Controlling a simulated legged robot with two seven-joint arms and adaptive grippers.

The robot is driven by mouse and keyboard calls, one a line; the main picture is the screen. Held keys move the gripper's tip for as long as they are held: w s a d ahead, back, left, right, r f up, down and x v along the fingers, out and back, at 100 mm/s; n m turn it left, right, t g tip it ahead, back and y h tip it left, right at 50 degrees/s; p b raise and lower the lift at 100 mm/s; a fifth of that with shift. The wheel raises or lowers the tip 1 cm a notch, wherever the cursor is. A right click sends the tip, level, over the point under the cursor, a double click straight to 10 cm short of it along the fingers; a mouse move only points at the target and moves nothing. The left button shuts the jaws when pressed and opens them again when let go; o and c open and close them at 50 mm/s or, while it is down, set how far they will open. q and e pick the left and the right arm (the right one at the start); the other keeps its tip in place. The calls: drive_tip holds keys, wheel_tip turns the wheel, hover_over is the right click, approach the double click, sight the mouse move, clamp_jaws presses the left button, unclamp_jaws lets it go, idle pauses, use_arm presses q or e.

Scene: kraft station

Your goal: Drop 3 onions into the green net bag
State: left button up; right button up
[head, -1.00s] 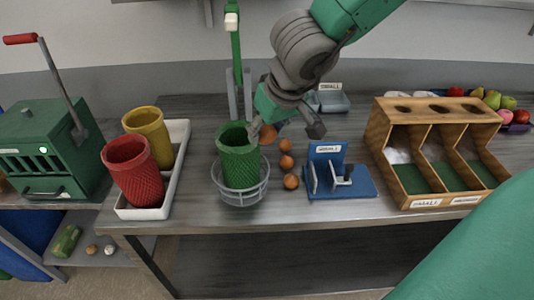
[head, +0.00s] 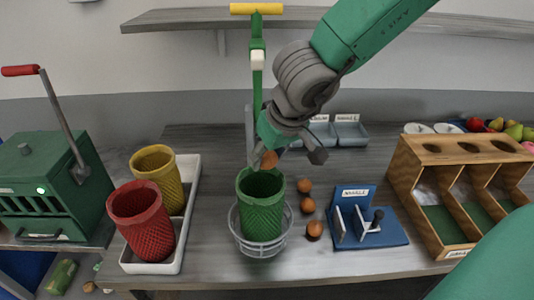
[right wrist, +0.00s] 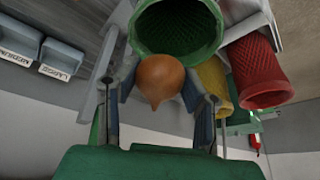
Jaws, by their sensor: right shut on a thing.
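The green net bag (head: 261,212) stands upright and open in a round wire holder (head: 262,246) on the table. My right gripper (head: 285,155) is at the back rim of the bag, shut on an onion (head: 269,159). In the right wrist view the held onion (right wrist: 160,80) sits between the fingers, just beside the bag's open mouth (right wrist: 178,28). Several onions lie on the table right of the bag, among them a near one (head: 314,229) and a far one (head: 305,186). The bag's inside bottom is hidden. My left gripper is not in view.
A white tray (head: 190,215) at left holds a red net bag (head: 142,222) and a yellow net bag (head: 158,178). A blue stand (head: 366,228) and a wooden sorter (head: 440,165) are at right. A green press (head: 47,190) stands far left.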

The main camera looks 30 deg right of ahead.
drive_tip(key=shift+f, duration=0.2)
drive_tip(key=shift+s+d+r, duration=0.1)
drive_tip(key=shift+s+d, duration=0.1)
drive_tip(key=shift+s, duration=0.1)
drive_tip(key=o, duration=1.1)
drive_tip(key=shift+w, duration=0.1)
drive_tip(key=shift+o, duration=0.2)
drive_tip(key=shift+a, duration=0.1)
drive_tip(key=shift+r, duration=0.2)
drive_tip(key=v, duration=1.1)
drive_tip(key=shift+r, duration=0.15)
